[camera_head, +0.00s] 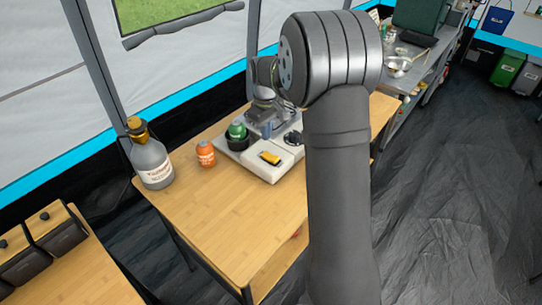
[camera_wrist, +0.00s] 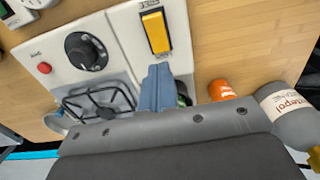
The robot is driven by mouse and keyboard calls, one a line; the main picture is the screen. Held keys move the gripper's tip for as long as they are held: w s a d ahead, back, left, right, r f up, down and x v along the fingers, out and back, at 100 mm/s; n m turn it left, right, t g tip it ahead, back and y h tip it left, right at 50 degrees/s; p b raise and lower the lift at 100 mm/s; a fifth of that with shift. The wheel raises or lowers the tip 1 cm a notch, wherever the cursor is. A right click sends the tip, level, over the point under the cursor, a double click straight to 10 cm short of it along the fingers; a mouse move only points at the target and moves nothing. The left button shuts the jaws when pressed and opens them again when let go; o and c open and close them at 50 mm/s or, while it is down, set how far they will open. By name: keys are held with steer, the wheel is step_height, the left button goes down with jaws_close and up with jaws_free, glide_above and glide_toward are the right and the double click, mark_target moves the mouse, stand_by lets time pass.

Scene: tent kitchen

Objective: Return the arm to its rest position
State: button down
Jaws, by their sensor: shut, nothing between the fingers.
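My arm rises large in the middle of the head view and bends over toward the wooden table (camera_head: 215,225). My gripper (camera_wrist: 158,78) shows in the wrist view as blue fingers, shut with nothing between them. It is above the white camp stove unit (camera_wrist: 65,60), near the lower end of a yellow bar (camera_wrist: 156,32). In the head view the gripper (camera_head: 266,131) is small, and my arm hides part of the stove and table. I cannot tell how high it hangs.
A large grey bottle (camera_head: 151,163) stands at the table's left corner. The table's front area is clear. A metal counter (camera_head: 410,68) lies behind at the right.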

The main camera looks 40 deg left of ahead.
mark_target(266, 154)
steer(key=shift+r, duration=0.2)
steer(key=shift+f, duration=0.1)
step_height(266, 154, down, 7)
steer(key=shift+r, duration=0.1)
stand_by(0.6)
steer(key=shift+r, duration=0.1)
steer(key=shift+r, duration=4.25)
steer(key=s+d+f, duration=0.1)
steer(key=s+f, duration=0.2)
steer(key=s, duration=0.4)
steer(key=shift+s+f+n, duration=0.25)
steer(key=shift+s+n, duration=0.15)
steer(key=shift+d, duration=0.1)
